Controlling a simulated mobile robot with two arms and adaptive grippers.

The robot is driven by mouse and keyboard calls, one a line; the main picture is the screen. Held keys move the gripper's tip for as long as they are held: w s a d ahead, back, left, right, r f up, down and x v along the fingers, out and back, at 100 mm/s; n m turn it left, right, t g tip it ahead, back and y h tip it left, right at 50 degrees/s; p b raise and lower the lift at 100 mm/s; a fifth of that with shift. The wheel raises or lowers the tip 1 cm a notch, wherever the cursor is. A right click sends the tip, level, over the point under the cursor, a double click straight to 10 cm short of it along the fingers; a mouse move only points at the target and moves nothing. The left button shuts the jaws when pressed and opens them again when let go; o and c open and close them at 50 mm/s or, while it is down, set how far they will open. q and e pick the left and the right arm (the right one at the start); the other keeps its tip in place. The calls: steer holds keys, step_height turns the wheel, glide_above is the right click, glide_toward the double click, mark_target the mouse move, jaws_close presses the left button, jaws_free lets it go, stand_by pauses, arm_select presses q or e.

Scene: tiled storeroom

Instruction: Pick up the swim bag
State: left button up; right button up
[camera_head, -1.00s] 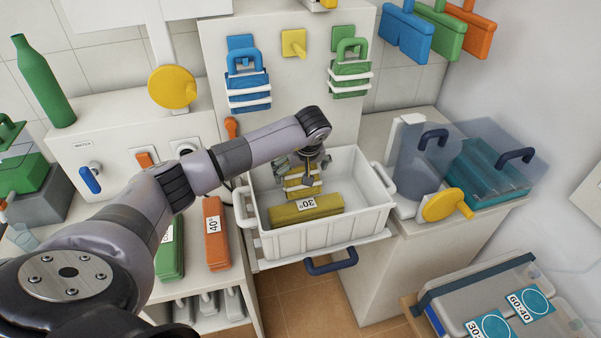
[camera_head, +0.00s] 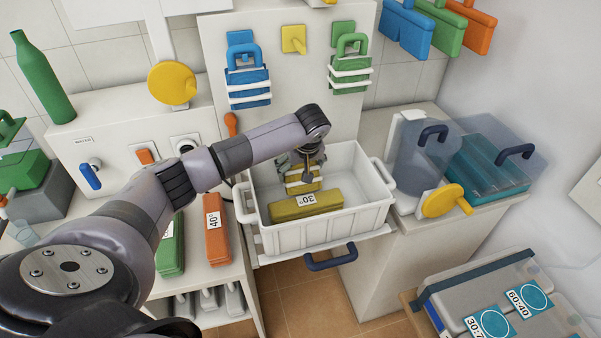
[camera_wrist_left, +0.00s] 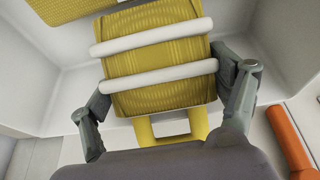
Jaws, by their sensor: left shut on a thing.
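The swim bag (camera_head: 301,187) is yellow with two white bands and sits in the white bin (camera_head: 318,234), behind a long yellow block marked 30° (camera_head: 310,207). My left gripper (camera_head: 304,170) reaches down into the bin from above and is shut on the bag. In the left wrist view the bag (camera_wrist_left: 160,62) lies between the two fingers (camera_wrist_left: 165,95), its yellow handle toward the wrist. The gripper partly hides the bag in the head view. My right gripper is not in view.
Similar blue (camera_head: 249,87) and green (camera_head: 350,77) bags hang on the panel beside an empty yellow peg (camera_head: 293,39). A clear jug (camera_head: 425,160) and a teal container (camera_head: 488,165) stand right of the bin. An orange block (camera_head: 217,230) lies left.

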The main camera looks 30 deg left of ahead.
arm_select(q)
steer(key=shift+c, duration=1.1)
steer(key=shift+w+r, duration=0.1)
steer(key=shift+r, duration=0.45)
step_height(320, 180, up, 8)
steer(key=b, duration=0.2)
steer(key=shift+f+b, duration=0.15)
steer(key=shift+b, duration=0.2)
steer(key=shift+r, duration=0.65)
